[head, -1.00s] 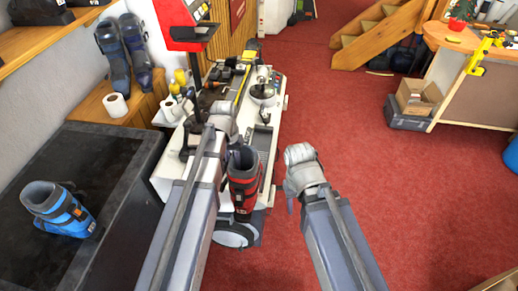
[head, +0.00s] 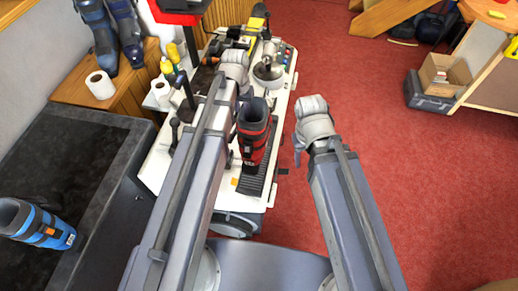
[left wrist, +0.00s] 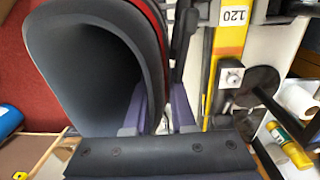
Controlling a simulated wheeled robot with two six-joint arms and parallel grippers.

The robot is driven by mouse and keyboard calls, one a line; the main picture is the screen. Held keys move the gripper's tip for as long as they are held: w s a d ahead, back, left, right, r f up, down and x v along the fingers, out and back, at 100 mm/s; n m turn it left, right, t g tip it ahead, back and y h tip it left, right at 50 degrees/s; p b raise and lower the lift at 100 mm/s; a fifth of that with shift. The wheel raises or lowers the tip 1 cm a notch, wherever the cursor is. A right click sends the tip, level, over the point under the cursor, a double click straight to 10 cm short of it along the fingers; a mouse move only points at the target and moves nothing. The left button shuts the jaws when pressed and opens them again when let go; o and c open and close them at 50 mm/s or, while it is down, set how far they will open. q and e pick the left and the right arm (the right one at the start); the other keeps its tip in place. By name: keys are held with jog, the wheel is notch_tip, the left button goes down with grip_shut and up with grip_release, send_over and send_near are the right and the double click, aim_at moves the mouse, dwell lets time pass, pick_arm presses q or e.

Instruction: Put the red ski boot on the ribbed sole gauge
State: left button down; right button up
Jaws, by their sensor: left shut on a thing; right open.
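The red ski boot (head: 253,128) has a dark grey cuff and is upright over the white bench. My left gripper (head: 241,93) is shut on the wall of its cuff; the left wrist view shows the fingers (left wrist: 160,112) on either side of the cuff (left wrist: 85,60). The ribbed sole gauge (head: 252,183) is a dark ridged plate near the bench's front edge. The boot overlaps its far part in the head view; I cannot tell whether the sole touches it. My right gripper (head: 298,152) is open and empty, to the right of the bench.
The white bench (head: 160,178) carries a round metal bowl (head: 268,73), bottles and tools behind the boot. A blue ski boot (head: 38,224) stands on the black-topped cabinet (head: 75,165) at the left.

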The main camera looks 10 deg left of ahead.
pick_arm(q)
jog(key=shift+f+b, duration=0.35)
jog(key=shift+b, duration=0.05)
notch_tip(320, 180, down, 6)
jog(key=b, duration=0.5)
jog(key=shift+r, duration=0.25)
jog(key=shift+f+b, duration=0.1)
jog(key=shift+b, duration=0.25)
notch_tip(320, 180, down, 4)
jog(key=b, duration=0.3)
jog(key=shift+r, duration=0.25)
jog(key=shift+b, duration=0.3)
jog(key=shift+f, duration=0.15)
jog(key=c, duration=0.8)
grip_release()
jog(key=shift+o, duration=0.2)
